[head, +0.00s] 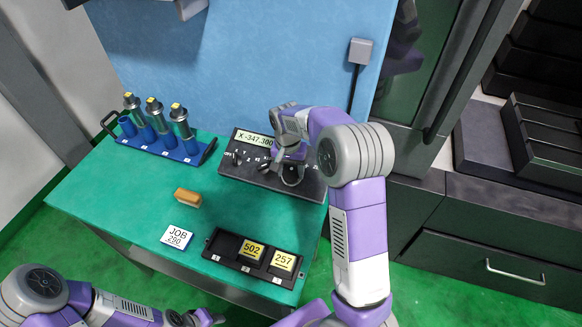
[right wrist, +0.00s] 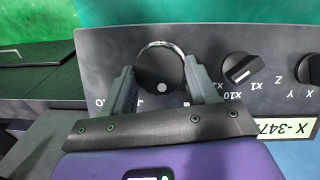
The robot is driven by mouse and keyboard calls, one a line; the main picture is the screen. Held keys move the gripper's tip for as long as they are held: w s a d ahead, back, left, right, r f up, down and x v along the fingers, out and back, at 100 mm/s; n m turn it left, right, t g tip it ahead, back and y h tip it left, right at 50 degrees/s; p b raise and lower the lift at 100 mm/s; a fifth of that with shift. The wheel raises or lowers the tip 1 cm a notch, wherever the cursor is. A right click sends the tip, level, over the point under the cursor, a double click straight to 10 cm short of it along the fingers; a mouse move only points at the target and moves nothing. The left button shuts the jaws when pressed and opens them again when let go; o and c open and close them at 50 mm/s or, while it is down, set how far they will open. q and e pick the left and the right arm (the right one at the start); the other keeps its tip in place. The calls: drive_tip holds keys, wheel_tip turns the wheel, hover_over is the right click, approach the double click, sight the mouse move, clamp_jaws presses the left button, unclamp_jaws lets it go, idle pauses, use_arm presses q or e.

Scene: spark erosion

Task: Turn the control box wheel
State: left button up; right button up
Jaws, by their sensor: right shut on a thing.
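The dark control box (head: 232,172) lies on the green table beside the blue panel. Its display reads "X -347.300". In the right wrist view, the control box (right wrist: 105,45) shows a round black wheel (right wrist: 158,72) with a shiny metal rim and a pale dot near its lower edge. My right gripper (right wrist: 161,66) has one finger on either side of the wheel and is shut on it. In the head view, my right gripper (head: 289,174) covers the wheel. My left gripper (head: 203,318) is low at the bottom edge, its jaws unclear.
A selector knob (right wrist: 240,68) marked x1 and x10 sits beside the wheel.

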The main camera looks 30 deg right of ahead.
drive_tip(key=n+p, duration=0.1)
drive_tip(key=n, duration=0.1)
drive_tip(key=n+g+h+p, duration=0.1)
drive_tip(key=n+p, duration=0.1)
drive_tip(key=shift+w+a+r+h, duration=0.1)
drive_tip(key=shift+a+h, duration=0.1)
drive_tip(key=shift+h, duration=0.1)
drive_tip(key=n, duration=0.2)
drive_tip(key=n+h+p, duration=0.1)
drive_tip(key=n, duration=0.1)
drive_tip(key=shift+a+n+h, duration=0.15)
drive_tip(key=shift+n+h, duration=0.15)
drive_tip(key=n+h, duration=0.1)
drive_tip(key=n, duration=0.1)
drive_tip(key=n+p, duration=0.1)
drive_tip(key=n, duration=0.2)
drive_tip(key=shift+a+f+h, duration=0.2)
drive_tip(key=shift+h, duration=0.2)
drive_tip(key=n+t, duration=0.1)
drive_tip(key=n, duration=0.2)
drive_tip(key=n+h, duration=0.1)
drive_tip(key=n, duration=0.1)
drive_tip(key=shift+a+f+n+t+h, duration=0.1)
drive_tip(key=shift+a+n+t+h, duration=0.05)
drive_tip(key=shift+n+t+h, duration=0.2)
drive_tip(key=o, duration=1.1)
drive_tip(key=shift+c, duration=0.2)
